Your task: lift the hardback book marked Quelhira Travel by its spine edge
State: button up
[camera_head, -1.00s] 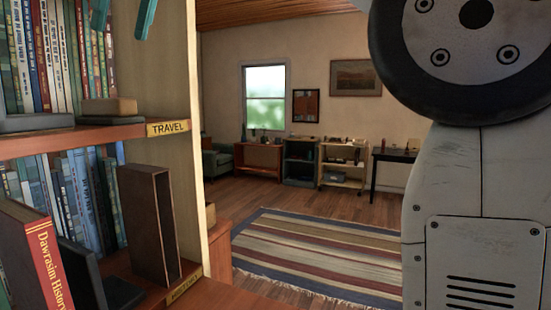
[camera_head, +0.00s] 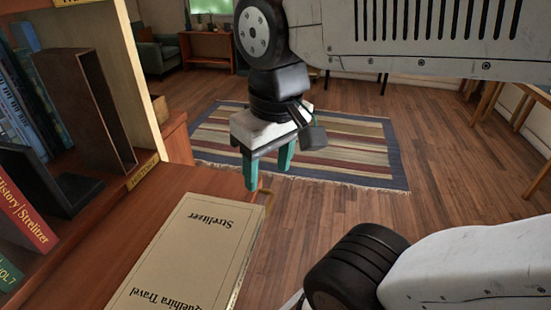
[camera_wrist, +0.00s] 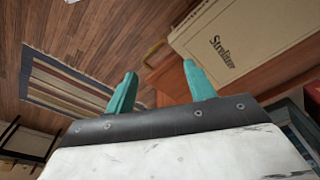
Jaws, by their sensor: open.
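The cream hardback book marked Strelitzer and Quelhira Travel (camera_head: 190,255) lies flat on a reddish-brown wooden surface in the head view, its lettering upside down and its lower end cut off by the frame. Its Strelitzer end also shows in the wrist view (camera_wrist: 232,30) at the upper right. My gripper (camera_head: 268,180) points down with two teal fingers apart and nothing between them. It is beyond the far end of the book, above its level and apart from it. In the wrist view the open fingers (camera_wrist: 160,80) are left of the book.
A bookcase on the left holds a red book (camera_head: 22,213), a dark bookend (camera_head: 45,180) and a brown open box (camera_head: 92,105). The wooden ledge (camera_head: 185,180) is bare beyond the book. A striped rug (camera_head: 350,145) lies on open floor.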

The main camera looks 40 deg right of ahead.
aim_at(200, 257)
jog(key=z, duration=0.5)
jog(key=k, duration=1.5)
jog(key=u, duration=0.4)
